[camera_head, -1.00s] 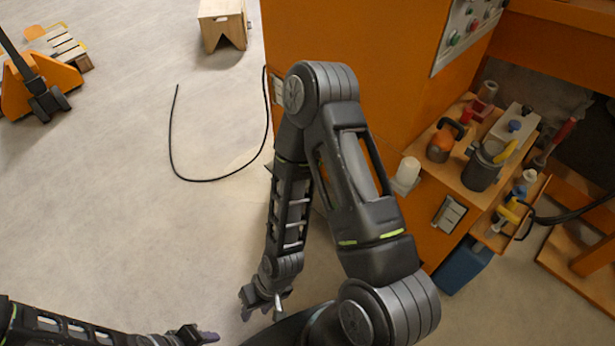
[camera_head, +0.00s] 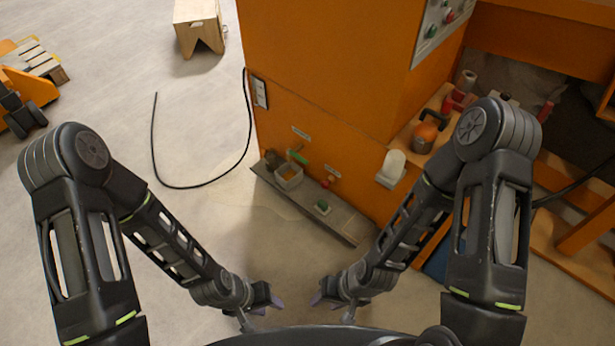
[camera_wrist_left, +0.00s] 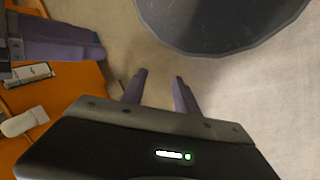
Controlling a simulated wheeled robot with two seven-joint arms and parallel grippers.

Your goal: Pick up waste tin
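A small grey open-topped tin (camera_head: 288,178) sits on the low ledge along the front of the orange machine in the head view; it may be the waste tin, but I cannot tell for certain. My left gripper (camera_head: 268,299) is low in front of my body, well short of the ledge. In the left wrist view its two purple fingers (camera_wrist_left: 160,90) stand apart with nothing between them. My right gripper (camera_head: 322,295) faces it from the right, also away from the ledge. Its purple finger part shows in the left wrist view (camera_wrist_left: 70,40); its opening is unclear.
A black cable (camera_head: 190,187) lies on the floor; the floor at left is mostly clear.

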